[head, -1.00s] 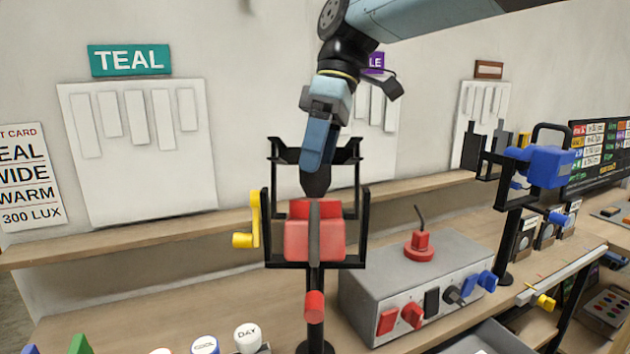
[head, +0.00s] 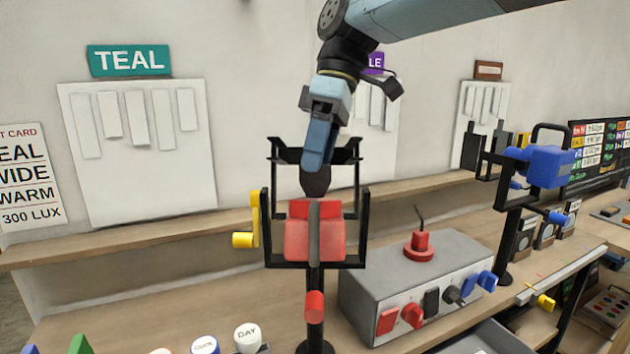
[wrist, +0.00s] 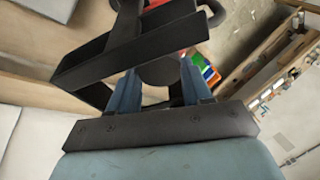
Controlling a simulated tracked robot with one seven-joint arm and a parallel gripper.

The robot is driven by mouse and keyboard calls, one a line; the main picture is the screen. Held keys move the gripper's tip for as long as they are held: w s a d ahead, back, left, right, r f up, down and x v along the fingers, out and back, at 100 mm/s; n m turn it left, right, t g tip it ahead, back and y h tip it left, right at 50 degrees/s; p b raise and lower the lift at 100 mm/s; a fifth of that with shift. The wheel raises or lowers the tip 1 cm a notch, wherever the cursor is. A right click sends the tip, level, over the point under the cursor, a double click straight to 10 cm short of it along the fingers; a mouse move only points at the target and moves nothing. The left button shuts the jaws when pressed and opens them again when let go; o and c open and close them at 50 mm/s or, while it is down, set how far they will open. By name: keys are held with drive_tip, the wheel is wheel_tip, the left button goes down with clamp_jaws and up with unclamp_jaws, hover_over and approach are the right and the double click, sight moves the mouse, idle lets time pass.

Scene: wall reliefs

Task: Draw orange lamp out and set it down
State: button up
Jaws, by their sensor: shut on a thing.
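A red block-shaped lamp (head: 298,240) with a grey band down its middle sits in a black forked stand (head: 358,255). It looks red; I see no plainly orange lamp. A yellow crank-like knob (head: 243,240) is on the stand's left side. My gripper (head: 314,162) points down between the fork arms, just above the lamp. In the wrist view its two blue fingers are shut on a dark rounded piece (wrist: 158,73). That piece meets the lamp's top in the head view, but I cannot tell whether it is joined to it.
A blue lamp (head: 548,166) with a black handle sits in another stand at the right. A grey control box (head: 365,285) with red, black and blue knobs stands right of the near stand. Labelled round knobs (head: 247,337) are at the front left. A wooden ledge (head: 130,238) runs behind.

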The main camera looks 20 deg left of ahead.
drive_tip(key=shift+w+a+r, duration=0.1)
drive_tip(key=shift+w+r, duration=0.2)
drive_tip(key=shift+r, duration=0.45)
drive_tip(key=shift+w+a+r, duration=0.1)
drive_tip(key=shift+w+r, duration=0.2)
drive_tip(key=shift+r, duration=0.4)
idle(1.0)
drive_tip(key=shift+w+a+r, duration=0.1)
drive_tip(key=shift+w+r, duration=0.2)
drive_tip(key=shift+r, duration=0.6)
drive_tip(key=shift+w+a+r, duration=0.1)
drive_tip(key=shift+w+r, duration=0.2)
drive_tip(key=shift+r, duration=0.6)
